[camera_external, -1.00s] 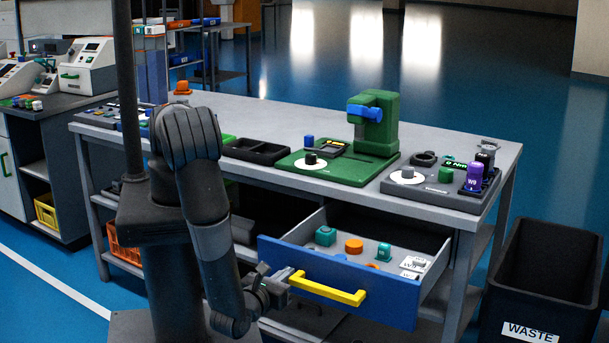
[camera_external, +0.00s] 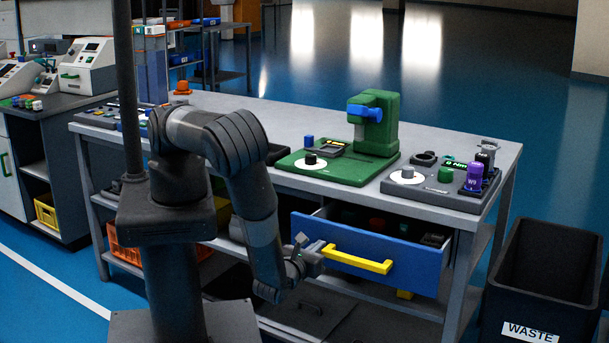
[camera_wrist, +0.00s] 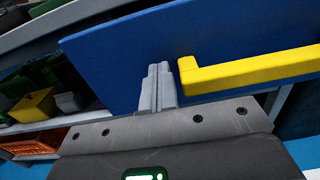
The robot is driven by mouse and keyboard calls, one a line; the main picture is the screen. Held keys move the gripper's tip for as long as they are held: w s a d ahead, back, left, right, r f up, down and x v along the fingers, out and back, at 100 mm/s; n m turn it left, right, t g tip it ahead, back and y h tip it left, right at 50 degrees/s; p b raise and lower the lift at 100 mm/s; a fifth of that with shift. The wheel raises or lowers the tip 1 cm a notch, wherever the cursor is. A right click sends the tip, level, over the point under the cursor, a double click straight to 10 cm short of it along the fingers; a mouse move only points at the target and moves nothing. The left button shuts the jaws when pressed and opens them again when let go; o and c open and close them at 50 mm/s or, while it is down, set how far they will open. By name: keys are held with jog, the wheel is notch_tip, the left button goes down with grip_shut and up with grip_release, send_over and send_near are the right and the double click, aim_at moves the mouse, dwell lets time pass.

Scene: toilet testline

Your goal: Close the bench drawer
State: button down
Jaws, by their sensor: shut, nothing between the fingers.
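The bench drawer (camera_external: 415,262) has a blue front and a yellow handle (camera_external: 358,258). It stands a short way out from the bench, and the things inside are mostly in shadow. My gripper (camera_external: 318,255) is at the left end of the handle, in front of the blue front. In the wrist view my gripper (camera_wrist: 157,88) has its fingers together and empty, with the tips at the blue drawer front (camera_wrist: 130,50), just left of the yellow handle (camera_wrist: 250,72). Whether the tips press on the front is hard to tell.
The grey bench (camera_external: 255,110) carries a green press (camera_external: 375,125) and a grey tray (camera_external: 425,190) with knobs and bottles. A black waste bin (camera_external: 535,305) stands right of the bench. An orange crate (camera_external: 125,255) sits on the lower shelf at left.

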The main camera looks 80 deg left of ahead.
jog(key=x, duration=1.4)
jog(key=shift+w+a, duration=0.1)
jog(key=shift+a, duration=0.05)
jog(key=v, duration=1.5)
